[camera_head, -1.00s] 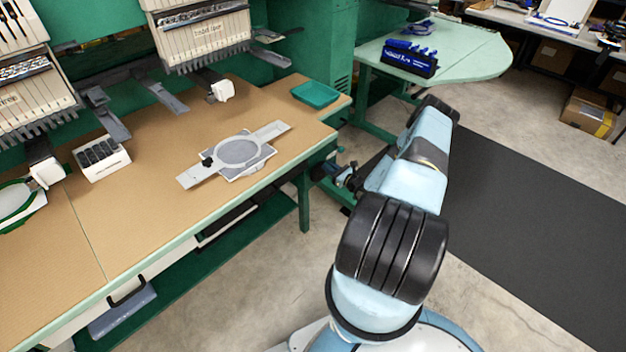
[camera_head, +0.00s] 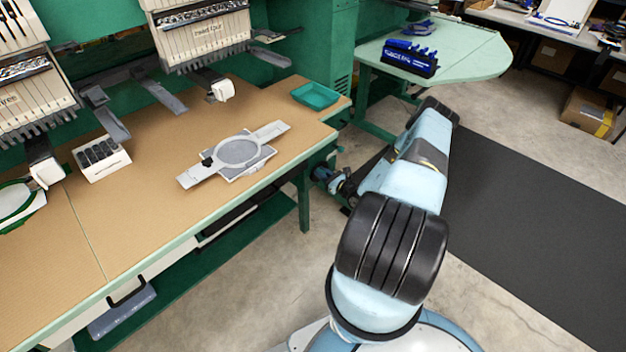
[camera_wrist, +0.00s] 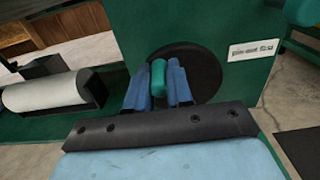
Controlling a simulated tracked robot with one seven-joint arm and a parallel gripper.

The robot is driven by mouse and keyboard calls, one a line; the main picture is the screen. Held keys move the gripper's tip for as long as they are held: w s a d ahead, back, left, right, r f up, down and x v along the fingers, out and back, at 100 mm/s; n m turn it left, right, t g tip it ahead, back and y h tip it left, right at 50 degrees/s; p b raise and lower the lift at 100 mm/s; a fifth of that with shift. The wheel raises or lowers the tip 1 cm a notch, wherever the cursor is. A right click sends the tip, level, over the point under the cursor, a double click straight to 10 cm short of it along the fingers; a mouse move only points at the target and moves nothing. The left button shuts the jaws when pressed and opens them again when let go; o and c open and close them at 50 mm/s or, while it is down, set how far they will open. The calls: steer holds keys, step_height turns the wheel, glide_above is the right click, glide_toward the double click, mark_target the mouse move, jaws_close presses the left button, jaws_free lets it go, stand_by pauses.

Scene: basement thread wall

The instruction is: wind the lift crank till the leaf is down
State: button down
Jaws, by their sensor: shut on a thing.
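My gripper (camera_wrist: 158,84) has blue fingers and is shut on the green crank handle (camera_wrist: 158,76) in the wrist view. The handle stands in front of a round black disc (camera_wrist: 208,68) on a green panel. In the head view my gripper (camera_head: 342,184) is small and partly hidden at the right end of the tan-topped table, and the crank cannot be made out. A pale green table top with a rounded end (camera_head: 470,52) lies level at the back right. I cannot tell for sure whether it is the leaf.
A white label (camera_wrist: 253,50) is on the panel, and a white roll (camera_wrist: 45,93) lies left of it. A blue rack (camera_head: 410,58) stands on the pale green top. A teal tray (camera_head: 315,95) and a grey hoop frame (camera_head: 237,153) lie on the tan table (camera_head: 150,205).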

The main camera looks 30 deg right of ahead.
mark_target(315, 177)
steer(key=shift+a+r, duration=0.1)
steer(key=shift+a, duration=0.05)
steer(key=shift+s+a+f, duration=0.1)
steer(key=shift+a+f, duration=0.15)
steer(key=shift+f, duration=0.3)
steer(key=shift+s+a+f, duration=0.1)
steer(key=shift+a+f, duration=0.15)
steer(key=shift+f, duration=0.35)
steer(key=shift+s+a+f, duration=0.1)
steer(key=shift+a+f, duration=0.15)
steer(key=shift+f, duration=0.3)
steer(key=shift+d, duration=0.1)
steer(key=d+f, duration=0.1)
steer(key=w+d+f, duration=0.1)
steer(key=f, duration=0.1)
steer(key=shift+d+f, duration=0.1)
steer(key=shift+f, duration=0.05)
steer(key=shift+w+d, duration=0.35)
steer(key=shift+d, duration=0.6)
steer(key=shift+w+d, duration=0.3)
steer(key=shift+d, duration=0.6)
